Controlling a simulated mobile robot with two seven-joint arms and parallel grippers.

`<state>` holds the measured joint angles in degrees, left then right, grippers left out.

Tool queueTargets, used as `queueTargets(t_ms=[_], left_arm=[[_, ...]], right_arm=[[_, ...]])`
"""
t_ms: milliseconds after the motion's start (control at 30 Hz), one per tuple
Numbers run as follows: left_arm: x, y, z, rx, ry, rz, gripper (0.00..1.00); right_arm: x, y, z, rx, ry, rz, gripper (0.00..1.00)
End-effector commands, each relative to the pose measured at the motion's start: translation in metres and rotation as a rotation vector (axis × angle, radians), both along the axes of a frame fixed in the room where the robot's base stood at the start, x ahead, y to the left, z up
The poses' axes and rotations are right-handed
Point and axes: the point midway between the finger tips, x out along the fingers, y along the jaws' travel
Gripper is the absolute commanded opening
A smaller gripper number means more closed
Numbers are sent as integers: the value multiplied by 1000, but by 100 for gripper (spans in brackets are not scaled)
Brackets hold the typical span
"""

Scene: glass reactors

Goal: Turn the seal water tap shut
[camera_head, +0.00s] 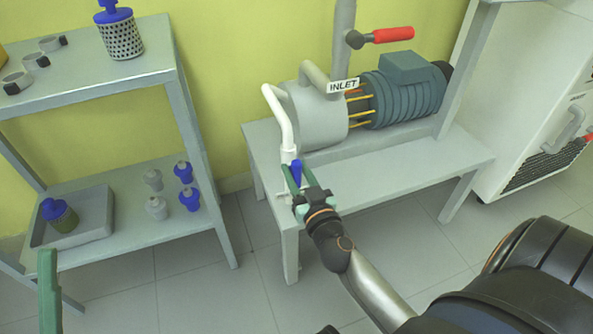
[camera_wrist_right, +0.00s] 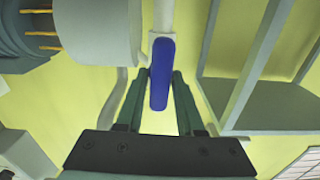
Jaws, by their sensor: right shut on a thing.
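The seal water tap has a blue lever handle (camera_head: 296,172) at the lower end of a white pipe (camera_head: 279,118) beside the pump. In the right wrist view the blue handle (camera_wrist_right: 161,78) runs roughly in line with the white pipe (camera_wrist_right: 164,16). My right gripper (camera_head: 296,178) is shut on the blue handle, with its green fingers on either side of it; the tap's body is partly hidden behind the gripper. Of my left gripper, only a green finger (camera_head: 48,290) shows at the lower left, away from the tap.
The grey pump (camera_head: 318,122) with its INLET label and the blue-green motor (camera_head: 405,95) stand on a grey bench (camera_head: 420,165). A red-handled valve (camera_head: 392,35) is above. A shelf rack (camera_head: 190,125) with filters and bottles stands left. Floor between is clear.

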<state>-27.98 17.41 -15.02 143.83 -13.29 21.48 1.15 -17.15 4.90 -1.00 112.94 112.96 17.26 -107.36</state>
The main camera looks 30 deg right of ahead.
Motion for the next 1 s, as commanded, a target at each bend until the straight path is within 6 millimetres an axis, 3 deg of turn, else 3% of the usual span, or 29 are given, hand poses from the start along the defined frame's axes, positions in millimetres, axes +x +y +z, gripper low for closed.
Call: queueTargets(t_ms=[467,1000], left_arm=[[0,1,9,-4,0,0,61],[-2,4,38,-21,-10,-14,61]], right_arm=[[0,-1,2,79,-19,0,0],[0,-4,1,525,-127,1,0]])
